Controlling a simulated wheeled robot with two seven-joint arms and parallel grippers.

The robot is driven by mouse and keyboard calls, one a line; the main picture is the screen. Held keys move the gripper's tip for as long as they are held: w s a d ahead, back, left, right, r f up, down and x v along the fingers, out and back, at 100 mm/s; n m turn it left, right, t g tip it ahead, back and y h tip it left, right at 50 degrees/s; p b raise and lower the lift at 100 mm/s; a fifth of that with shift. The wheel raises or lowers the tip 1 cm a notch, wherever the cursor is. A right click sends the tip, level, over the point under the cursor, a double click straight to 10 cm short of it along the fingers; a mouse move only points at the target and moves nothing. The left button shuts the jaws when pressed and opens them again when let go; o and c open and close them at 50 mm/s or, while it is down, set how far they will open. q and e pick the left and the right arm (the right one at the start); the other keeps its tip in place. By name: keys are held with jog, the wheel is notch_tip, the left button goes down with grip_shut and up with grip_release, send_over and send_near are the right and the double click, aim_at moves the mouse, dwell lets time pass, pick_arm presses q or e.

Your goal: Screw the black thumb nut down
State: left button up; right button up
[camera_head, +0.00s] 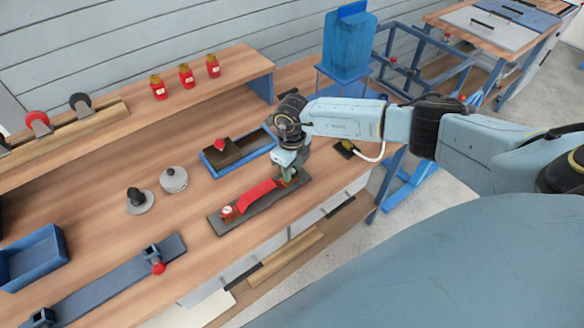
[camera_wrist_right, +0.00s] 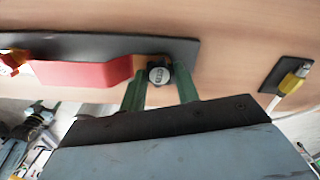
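The black thumb nut (camera_wrist_right: 159,74), with a pale marked cap, sits at the right end of the red part (camera_wrist_right: 85,73) on a dark base plate (camera_wrist_right: 120,44) in the right wrist view. My right gripper (camera_wrist_right: 161,74) has its green fingers on either side of the nut. Whether they touch it or leave a thin gap is unclear. In the head view, my right gripper (camera_head: 288,172) is over the right end of the red part (camera_head: 255,194) and hides the nut. The dark base plate (camera_head: 222,226) lies near the bench's front edge. My left gripper is out of view.
A blue tray (camera_head: 213,170) with a dark block stands just behind the plate. A round grey weight (camera_head: 173,180) and a black-knobbed disc (camera_head: 139,202) stand to the left. A yellow connector (camera_wrist_right: 290,82) with a white cable lies right of the plate.

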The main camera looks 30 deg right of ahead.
jog(key=shift+c, duration=1.4)
jog(key=m+p, duration=0.2)
jog(key=m, duration=0.2)
jog(key=shift+r, duration=0.15)
jog(key=m+p, duration=0.3)
jog(key=m, duration=0.2)
jog(key=shift+w+m, duration=0.1)
jog(key=shift+m, duration=0.3)
jog(key=m+p, duration=0.2)
jog(key=m, duration=0.2)
jog(key=m+p, duration=0.1)
jog(key=m, duration=0.2)
jog(key=shift+p, duration=0.4)
jog(key=shift+m+p, duration=0.4)
jog(key=shift+m, duration=0.8)
jog(key=o, duration=0.9)
jog(key=shift+f, duration=0.2)
